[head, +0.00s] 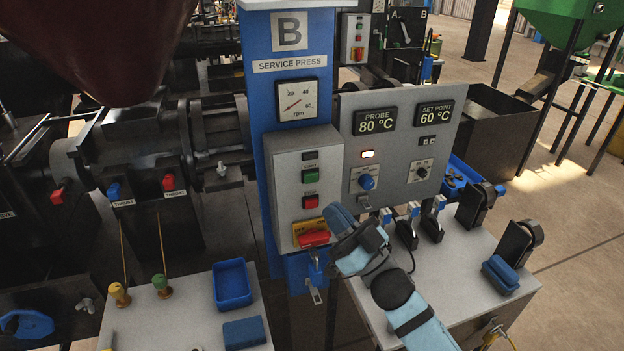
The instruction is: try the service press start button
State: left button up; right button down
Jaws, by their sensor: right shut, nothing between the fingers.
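The service press column (253,110) is blue and marked B. A grey control box (286,205) on it carries a green button (309,176) under a small label I cannot read clearly, and a red button (310,201) below. A red rotary handle (314,238) on a yellow plate sits at the box's bottom. My right gripper (340,226) is shut and empty, just right of that handle and below the green button. Its fingertips are hard to make out, and I cannot tell whether it touches the box. My left gripper is out of view.
The rpm dial (297,100) points low. A grey panel (400,140) reads probe 80 °C, set point 60 °C, with a lit lamp. A blue lock-like piece with a tag (315,294) hangs below the box. Benches with a blue tray (232,303) stand in front.

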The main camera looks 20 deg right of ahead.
aim_at(312, 178)
jog(key=w+b, duration=0.1)
jog(key=w, duration=0.6)
jog(key=shift+w+a, duration=0.15)
jog(key=shift+w, duration=0.25)
dwell(0.3)
dwell(1.3)
jog(key=shift+w, duration=0.4)
